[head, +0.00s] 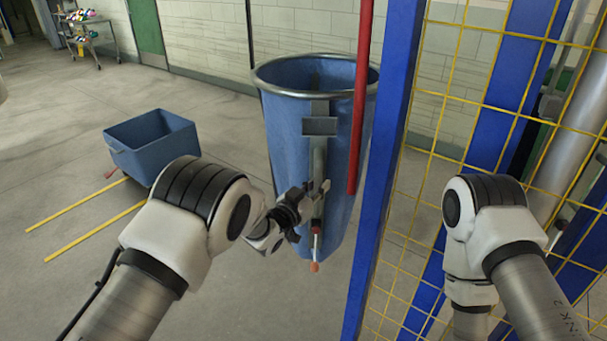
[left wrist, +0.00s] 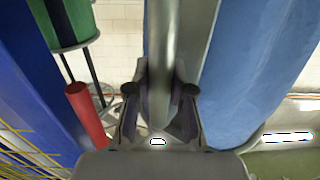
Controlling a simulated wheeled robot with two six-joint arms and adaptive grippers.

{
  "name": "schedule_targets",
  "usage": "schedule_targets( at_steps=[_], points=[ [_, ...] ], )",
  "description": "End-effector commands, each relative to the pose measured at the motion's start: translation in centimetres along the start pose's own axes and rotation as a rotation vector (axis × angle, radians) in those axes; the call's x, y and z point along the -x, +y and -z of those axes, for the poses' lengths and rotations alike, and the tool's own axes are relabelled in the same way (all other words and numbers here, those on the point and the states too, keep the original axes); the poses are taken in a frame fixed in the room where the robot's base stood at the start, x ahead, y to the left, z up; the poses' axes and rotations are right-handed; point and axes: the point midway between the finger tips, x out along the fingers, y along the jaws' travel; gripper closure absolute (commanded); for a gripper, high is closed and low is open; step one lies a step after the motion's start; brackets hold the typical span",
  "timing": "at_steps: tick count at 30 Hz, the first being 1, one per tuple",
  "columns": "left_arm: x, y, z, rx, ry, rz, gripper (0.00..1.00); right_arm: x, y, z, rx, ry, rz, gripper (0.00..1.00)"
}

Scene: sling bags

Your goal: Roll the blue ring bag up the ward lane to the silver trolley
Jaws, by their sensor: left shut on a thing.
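The blue ring bag (head: 283,130) hangs tall from a round metal ring just ahead of me, with a grey upright strip on its near side. My left gripper (head: 306,206) is at the lower part of this strip. In the left wrist view its fingers (left wrist: 160,100) are shut around a grey metal bar (left wrist: 160,45) beside the blue bag (left wrist: 248,75). A small metal trolley (head: 92,45) with colourful items on top stands far back at the left; it may be the silver trolley. My right arm shows at the right, but its gripper is out of sight.
A blue tub (head: 152,142) stands on the floor at the left, by two yellow floor lines (head: 95,231). A red pole (head: 361,95), a blue post (head: 385,150) and yellow mesh (head: 452,120) stand close on the bag's right. Open floor lies at the left.

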Motion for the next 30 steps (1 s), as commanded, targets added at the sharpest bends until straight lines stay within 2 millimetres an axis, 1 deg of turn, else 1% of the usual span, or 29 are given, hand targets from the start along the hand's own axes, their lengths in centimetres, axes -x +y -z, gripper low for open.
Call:
schedule_targets(
  at_steps=[1,3,12,13,14,15,27,30],
  points=[
    [-0.20,0.53,0.19,-0.002,0.002,-0.008,1.00,0.43,0.00,-0.01,0.000,0.000,0.000,1.00],
    [-0.31,0.68,0.08,-0.003,0.002,-0.008,1.00,0.45,0.00,-0.02,0.000,0.000,0.000,1.00],
    [-0.36,0.83,-0.03,-0.005,0.003,-0.012,1.00,0.33,0.00,-0.03,0.000,-0.001,0.000,1.00],
    [-0.36,0.84,-0.03,-0.005,0.003,-0.012,0.68,0.33,0.00,-0.03,0.000,-0.001,0.000,1.00],
    [-0.35,0.83,-0.03,-0.005,0.003,-0.012,0.58,0.33,0.00,-0.03,0.000,-0.001,0.000,1.00],
    [-0.35,0.80,-0.03,-0.005,0.003,-0.011,0.53,0.33,0.00,-0.03,0.000,-0.001,0.000,1.00],
    [-0.28,0.55,-0.03,-0.003,0.002,-0.006,0.53,0.34,0.00,-0.02,0.000,-0.001,0.000,1.00],
    [0.00,0.53,-0.07,-0.003,0.000,-0.006,0.53,0.35,0.00,-0.02,0.000,-0.001,0.000,1.00]
  ],
)
